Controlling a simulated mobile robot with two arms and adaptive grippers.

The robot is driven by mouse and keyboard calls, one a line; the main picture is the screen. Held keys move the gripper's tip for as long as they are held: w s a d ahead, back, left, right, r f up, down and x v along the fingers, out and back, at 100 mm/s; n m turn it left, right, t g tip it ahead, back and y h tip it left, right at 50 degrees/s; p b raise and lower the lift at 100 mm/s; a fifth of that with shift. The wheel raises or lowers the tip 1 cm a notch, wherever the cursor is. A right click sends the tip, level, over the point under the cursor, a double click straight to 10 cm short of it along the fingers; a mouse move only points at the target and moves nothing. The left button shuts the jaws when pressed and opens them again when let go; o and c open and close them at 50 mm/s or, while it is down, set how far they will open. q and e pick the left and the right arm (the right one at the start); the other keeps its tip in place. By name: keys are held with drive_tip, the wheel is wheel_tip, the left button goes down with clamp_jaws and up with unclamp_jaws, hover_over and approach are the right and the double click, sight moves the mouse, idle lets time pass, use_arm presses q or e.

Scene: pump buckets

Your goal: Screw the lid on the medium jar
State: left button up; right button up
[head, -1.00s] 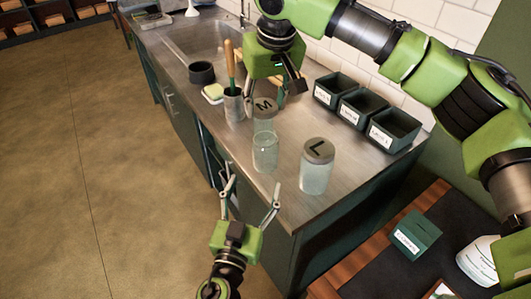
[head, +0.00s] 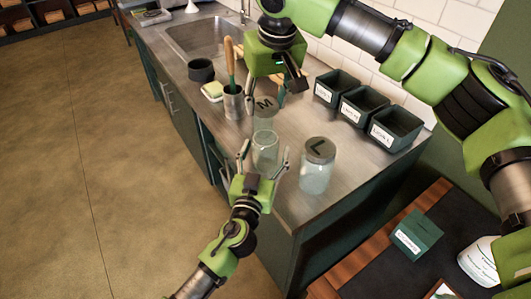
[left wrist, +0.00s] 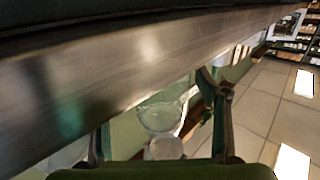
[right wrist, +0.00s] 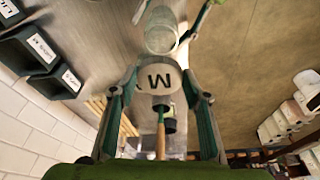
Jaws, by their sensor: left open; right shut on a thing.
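The medium jar (head: 264,152) is clear glass and stands upright and open on the steel counter. Its lid, a grey disc marked M (head: 265,105), is held above it in my right gripper (head: 267,98), which is shut on it. In the right wrist view the lid (right wrist: 160,80) sits between the fingers, with the glass jar (right wrist: 160,32) beyond it, apart. My left gripper (head: 264,160) is open, with one finger on each side of the jar. Whether those fingers touch the glass I cannot tell. The left wrist view shows glass between the open fingers (left wrist: 165,115).
A larger jar with a lid marked L (head: 318,165) stands close to the right of my left gripper. A utensil holder (head: 233,102), a sponge (head: 212,91) and a dark bowl (head: 201,71) lie left. Labelled dark bins (head: 367,108) line the wall.

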sight(267, 128)
drive_tip(key=shift+s, duration=0.1)
use_arm(q)
drive_tip(key=shift+c, duration=0.2)
drive_tip(key=c, duration=1.6)
drive_tip(key=shift+c, duration=0.2)
use_arm(e)
wheel_tip(267, 128, down, 4)
drive_tip(key=shift+s+r, duration=0.1)
drive_tip(key=shift+s, duration=0.05)
drive_tip(key=shift+f, duration=0.55)
drive_tip(key=shift+f, duration=0.9)
drive_tip(key=shift+f, duration=0.5)
